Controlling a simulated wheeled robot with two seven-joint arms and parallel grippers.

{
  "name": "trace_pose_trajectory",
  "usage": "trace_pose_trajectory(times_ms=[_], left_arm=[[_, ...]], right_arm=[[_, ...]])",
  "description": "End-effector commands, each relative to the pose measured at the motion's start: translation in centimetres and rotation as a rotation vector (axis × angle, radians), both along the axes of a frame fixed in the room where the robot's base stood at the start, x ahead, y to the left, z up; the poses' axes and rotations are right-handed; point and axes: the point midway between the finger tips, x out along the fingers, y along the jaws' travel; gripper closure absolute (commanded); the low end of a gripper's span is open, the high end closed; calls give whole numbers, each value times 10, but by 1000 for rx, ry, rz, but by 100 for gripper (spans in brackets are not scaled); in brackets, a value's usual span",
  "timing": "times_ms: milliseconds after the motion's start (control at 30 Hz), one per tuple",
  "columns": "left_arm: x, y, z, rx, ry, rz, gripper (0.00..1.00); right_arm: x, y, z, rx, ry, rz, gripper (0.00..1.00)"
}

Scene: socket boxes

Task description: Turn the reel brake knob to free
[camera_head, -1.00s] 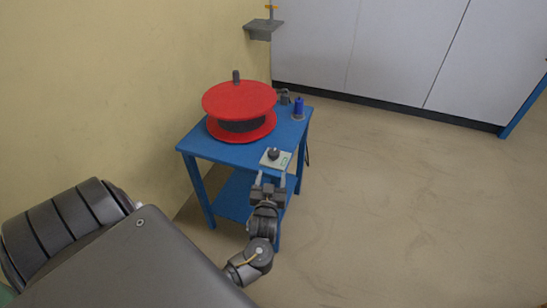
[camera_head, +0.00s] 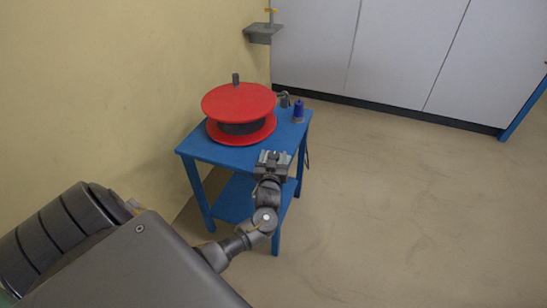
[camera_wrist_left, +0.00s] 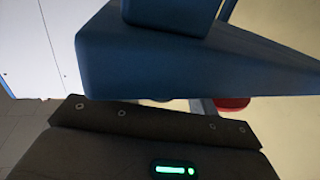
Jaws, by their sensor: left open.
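The red reel (camera_head: 238,102) stands on the blue table (camera_head: 205,150), its spindle upright through the middle. My left gripper (camera_head: 272,155) is open at the table's near right corner, where the brake knob's pale plate was seen a second ago. The gripper now covers the knob and its plate, so the knob's setting and any contact with it are hidden. In the left wrist view, the dark gripper body (camera_wrist_left: 150,150) fills the bottom, and blue table parts (camera_wrist_left: 190,65) fill the middle. A red piece of the reel (camera_wrist_left: 232,103) shows at the right. My right gripper is not in view.
A blue bottle-like object (camera_head: 298,112) and a small dark grey item (camera_head: 284,99) stand at the table's back right. A grey wall bracket (camera_head: 263,30) is above. White cabinets (camera_head: 390,50) line the back. The floor right of the table is clear.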

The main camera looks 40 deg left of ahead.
Motion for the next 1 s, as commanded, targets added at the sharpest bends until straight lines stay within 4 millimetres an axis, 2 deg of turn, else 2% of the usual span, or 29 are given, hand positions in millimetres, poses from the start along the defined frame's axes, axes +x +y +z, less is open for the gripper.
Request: trace_pose_trajectory(times_ms=[300, 633, 1000], left_arm=[[2, 1, 0, -1, -1, 0, 41], [2, 1, 0, -1, -1, 0, 84], [1, 2, 0, 2, 1, -66, 84]], right_arm=[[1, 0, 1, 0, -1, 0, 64], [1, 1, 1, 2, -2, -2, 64], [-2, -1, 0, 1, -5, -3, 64]])
